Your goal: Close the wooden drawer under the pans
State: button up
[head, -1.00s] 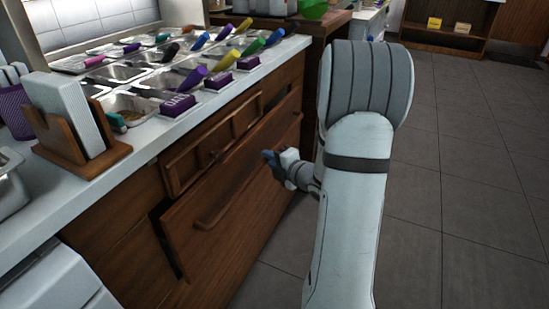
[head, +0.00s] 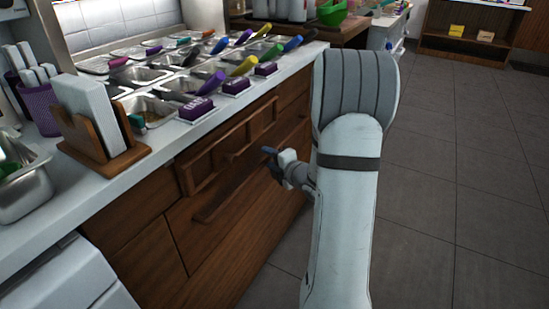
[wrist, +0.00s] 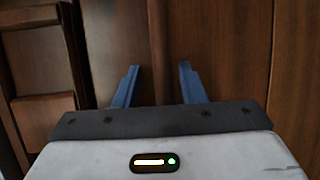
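The wide wooden drawer (head: 240,215) is in the counter front below the metal pans (head: 147,106) in the head view. Its front looks about flush with the cabinet, with no dark gap showing at its left edge. Its long wooden handle (head: 228,190) runs along the upper part of the front. My gripper (head: 268,152) is beside the right part of the drawer front. In the wrist view my gripper (wrist: 158,68) has its two blue fingers apart, with nothing held between them. Wood fills the view close ahead; whether the fingertips touch it I cannot tell.
A smaller framed wooden panel (head: 228,145) sits above the drawer. The white countertop (head: 130,180) carries a napkin holder (head: 97,128) and several purple labelled blocks (head: 196,109). The grey tiled floor (head: 455,170) to the right is clear.

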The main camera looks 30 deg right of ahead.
jog(key=shift+s, duration=0.1)
jog(key=p+v, duration=0.3)
jog(key=v, duration=0.4)
jog(key=shift+s, duration=0.35)
jog(key=shift+d, duration=0.1)
